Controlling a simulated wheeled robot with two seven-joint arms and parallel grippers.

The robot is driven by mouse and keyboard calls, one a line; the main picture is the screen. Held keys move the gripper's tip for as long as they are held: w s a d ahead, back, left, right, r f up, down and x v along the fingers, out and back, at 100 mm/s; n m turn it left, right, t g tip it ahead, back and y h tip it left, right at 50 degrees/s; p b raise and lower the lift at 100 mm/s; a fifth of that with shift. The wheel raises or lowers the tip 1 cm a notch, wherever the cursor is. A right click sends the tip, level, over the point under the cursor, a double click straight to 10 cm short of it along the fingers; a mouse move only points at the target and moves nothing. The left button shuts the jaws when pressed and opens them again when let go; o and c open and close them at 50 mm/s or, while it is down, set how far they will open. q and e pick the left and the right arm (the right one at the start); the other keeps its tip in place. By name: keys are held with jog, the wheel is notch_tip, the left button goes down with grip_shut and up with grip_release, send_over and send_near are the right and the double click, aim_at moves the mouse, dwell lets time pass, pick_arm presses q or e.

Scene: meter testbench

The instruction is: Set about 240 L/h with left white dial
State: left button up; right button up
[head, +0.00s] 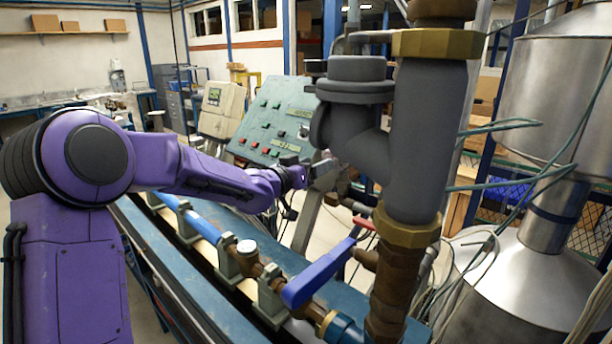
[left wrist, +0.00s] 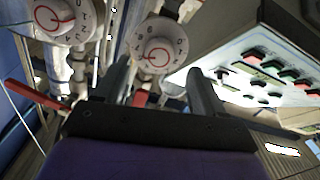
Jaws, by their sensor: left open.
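Two white dials with red ring marks show in the left wrist view. One dial (left wrist: 157,50) lies ahead of my left gripper (left wrist: 160,72), in line with the gap between its two dark fingers. The other dial (left wrist: 62,16) is at the upper left, outside the fingers. The fingers are apart with nothing clearly held; I cannot tell whether they touch the near dial. The scale numbers are too small to read surely. In the head view my left gripper (head: 300,174) is beside the large grey pipe, which hides the dials there. My right gripper is not in view.
A thick grey pipe (head: 427,140) stands just right of my left gripper. A blue lever (head: 318,270) and a red lever (head: 364,225) sit below. A green button panel (head: 272,120) stands behind.

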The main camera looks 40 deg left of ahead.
pick_arm(q)
jog(key=s+p, duration=0.1)
jog(key=s, duration=0.4)
jog(key=shift+a, duration=0.15)
jog(key=shift+s+a, duration=0.1)
jog(key=shift+a, duration=0.05)
